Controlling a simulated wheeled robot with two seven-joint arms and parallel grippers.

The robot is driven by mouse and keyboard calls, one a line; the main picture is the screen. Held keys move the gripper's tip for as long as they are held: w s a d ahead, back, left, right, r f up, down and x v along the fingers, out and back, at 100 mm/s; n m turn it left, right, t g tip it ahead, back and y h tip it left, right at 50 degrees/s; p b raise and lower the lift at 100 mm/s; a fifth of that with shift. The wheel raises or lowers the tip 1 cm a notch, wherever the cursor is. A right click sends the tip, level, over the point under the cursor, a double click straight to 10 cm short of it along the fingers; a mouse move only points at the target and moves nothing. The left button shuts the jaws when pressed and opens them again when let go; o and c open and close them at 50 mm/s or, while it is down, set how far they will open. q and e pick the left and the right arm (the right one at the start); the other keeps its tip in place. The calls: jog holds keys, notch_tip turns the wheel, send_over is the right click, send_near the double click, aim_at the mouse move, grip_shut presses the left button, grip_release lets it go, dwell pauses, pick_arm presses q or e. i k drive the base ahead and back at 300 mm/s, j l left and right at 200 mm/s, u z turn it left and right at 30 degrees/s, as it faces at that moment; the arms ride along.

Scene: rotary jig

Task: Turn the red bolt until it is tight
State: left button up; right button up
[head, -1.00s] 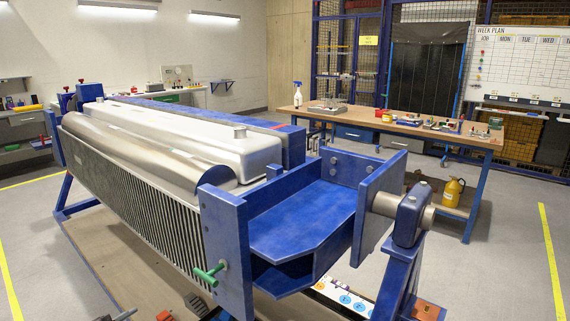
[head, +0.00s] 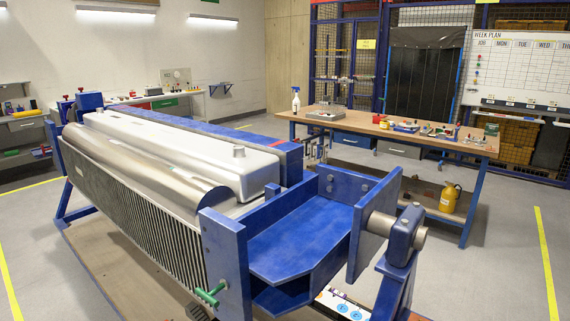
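A large blue jig frame (head: 305,232) holds a long metal workpiece (head: 165,150) with a ribbed front side. A green T-handled bolt (head: 211,294) sticks out of the blue end plate at the near end. A small red spot (head: 66,97) shows on the blue clamp at the far left end, and a red patch (head: 278,143) shows on the rear blue beam. Both are too small to tell whether either is the red bolt. Neither of my grippers is in view.
A round shaft (head: 382,226) joins the jig to a blue stand (head: 396,285) at the right. A wooden workbench (head: 400,134) with tools stands behind, with a yellow canister (head: 449,198) under it. Grey floor (head: 485,265) is clear at the right.

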aim_at(42, 146)
jog(key=u, duration=1.4)
